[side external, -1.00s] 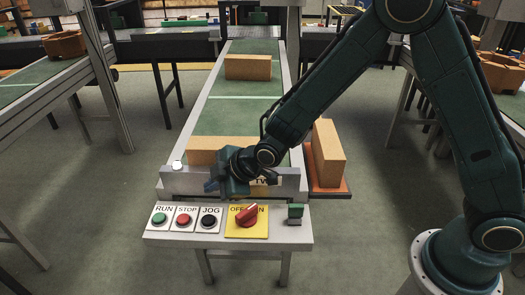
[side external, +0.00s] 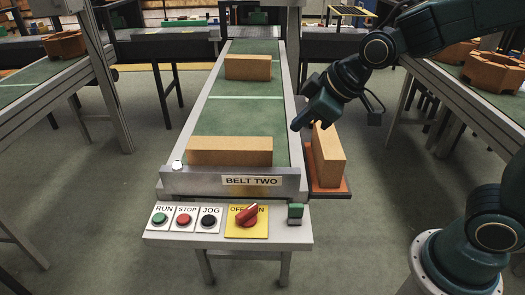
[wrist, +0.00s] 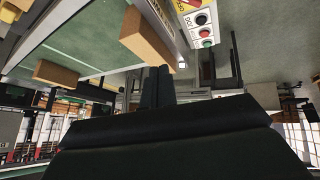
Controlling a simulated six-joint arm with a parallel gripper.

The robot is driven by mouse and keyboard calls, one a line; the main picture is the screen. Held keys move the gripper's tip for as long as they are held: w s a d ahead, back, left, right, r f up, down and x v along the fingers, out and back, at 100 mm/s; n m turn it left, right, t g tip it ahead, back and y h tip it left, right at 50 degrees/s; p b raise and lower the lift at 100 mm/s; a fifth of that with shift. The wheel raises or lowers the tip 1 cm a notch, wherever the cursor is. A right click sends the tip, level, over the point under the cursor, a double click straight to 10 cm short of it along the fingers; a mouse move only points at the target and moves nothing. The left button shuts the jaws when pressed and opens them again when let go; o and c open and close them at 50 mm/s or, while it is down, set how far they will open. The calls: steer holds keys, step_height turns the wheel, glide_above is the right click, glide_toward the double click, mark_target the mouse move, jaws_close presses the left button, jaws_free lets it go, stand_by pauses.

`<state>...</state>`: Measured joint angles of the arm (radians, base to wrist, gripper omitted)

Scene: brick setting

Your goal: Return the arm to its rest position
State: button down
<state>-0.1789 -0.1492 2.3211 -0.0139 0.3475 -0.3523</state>
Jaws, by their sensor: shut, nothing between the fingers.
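My gripper (side external: 300,122) is raised at the right edge of the belt, above and left of the brick on the orange plate. It is shut and empty, clear of the bricks and the control panel. In the wrist view the shut fingers (wrist: 156,88) show dark at the middle, with nothing between them. My arm reaches in from the right, folded up and back.
Belt two (side external: 240,118) carries a near brick (side external: 230,151) and a far brick (side external: 248,67). Another brick (side external: 328,155) stands on an orange plate (side external: 330,189). The control panel (side external: 290,236) has buttons and a red knob (side external: 247,214). Side conveyors flank the floor.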

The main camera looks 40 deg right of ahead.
steer(key=s+d+r+m, duration=0.1)
steer(key=s+d+m, duration=0.2)
steer(key=s, duration=0.6)
steer(key=s+d+r+m+g+h, duration=0.1)
steer(key=s+d+r+m, duration=0.1)
steer(key=s, duration=0.7)
steer(key=shift+d+r+m, duration=0.15)
steer(key=shift+d+m, duration=0.45)
steer(key=shift+d, duration=0.3)
